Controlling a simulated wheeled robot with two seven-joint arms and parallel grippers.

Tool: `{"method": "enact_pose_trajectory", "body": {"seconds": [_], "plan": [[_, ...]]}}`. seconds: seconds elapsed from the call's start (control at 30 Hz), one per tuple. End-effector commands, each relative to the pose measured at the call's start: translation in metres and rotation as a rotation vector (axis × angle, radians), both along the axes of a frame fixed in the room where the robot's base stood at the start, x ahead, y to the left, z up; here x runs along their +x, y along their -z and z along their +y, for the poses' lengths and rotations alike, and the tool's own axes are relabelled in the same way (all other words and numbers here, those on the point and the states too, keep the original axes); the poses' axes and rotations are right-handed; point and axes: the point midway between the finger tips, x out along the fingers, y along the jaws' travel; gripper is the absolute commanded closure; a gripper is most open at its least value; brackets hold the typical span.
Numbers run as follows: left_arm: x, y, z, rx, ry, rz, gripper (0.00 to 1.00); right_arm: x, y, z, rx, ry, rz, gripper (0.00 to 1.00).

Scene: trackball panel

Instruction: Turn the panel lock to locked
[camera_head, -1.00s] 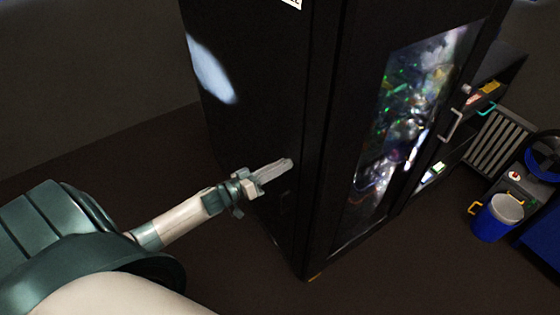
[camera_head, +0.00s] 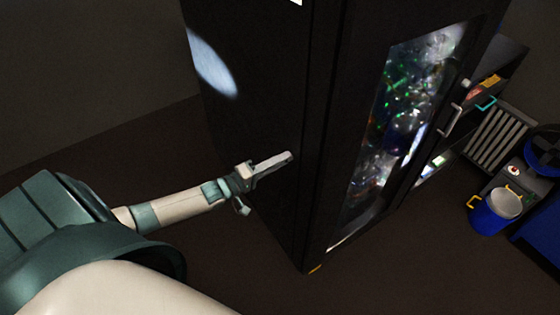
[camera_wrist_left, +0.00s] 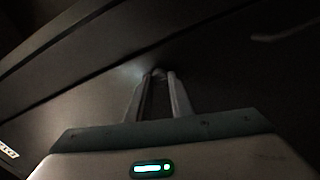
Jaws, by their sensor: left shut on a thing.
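A tall black cabinet (camera_head: 270,60) stands in front of me, and my left gripper (camera_head: 289,156) reaches its dark side face near the front corner. In the left wrist view the two fingertips of my left gripper (camera_wrist_left: 158,76) come close together at the dark panel face (camera_wrist_left: 225,75). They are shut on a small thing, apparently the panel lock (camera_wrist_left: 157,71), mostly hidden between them. Its turn position cannot be read. My right gripper is not in view.
The cabinet's front has a window (camera_head: 405,110) with shiny, coloured contents and a metal handle (camera_head: 450,120). A blue bucket (camera_head: 493,215) and a slatted rack (camera_head: 500,138) stand at the right. The floor left of the cabinet is clear.

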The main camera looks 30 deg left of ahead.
Motion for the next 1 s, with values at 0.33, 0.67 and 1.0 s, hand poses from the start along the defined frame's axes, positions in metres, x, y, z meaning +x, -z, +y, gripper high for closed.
{"method": "enact_pose_trajectory", "body": {"seconds": [0.33, 0.67, 1.0], "plan": [[-0.0002, 0.0007, -0.0003, -0.027, 0.000, 0.013, 1.00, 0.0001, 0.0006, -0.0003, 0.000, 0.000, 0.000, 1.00], [-0.0001, 0.0006, -0.0003, -0.026, 0.000, 0.012, 0.62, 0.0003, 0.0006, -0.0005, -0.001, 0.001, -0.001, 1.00], [-0.0024, 0.0009, 0.0006, -0.025, 0.001, 0.012, 0.62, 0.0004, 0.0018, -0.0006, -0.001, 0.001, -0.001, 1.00]]}}
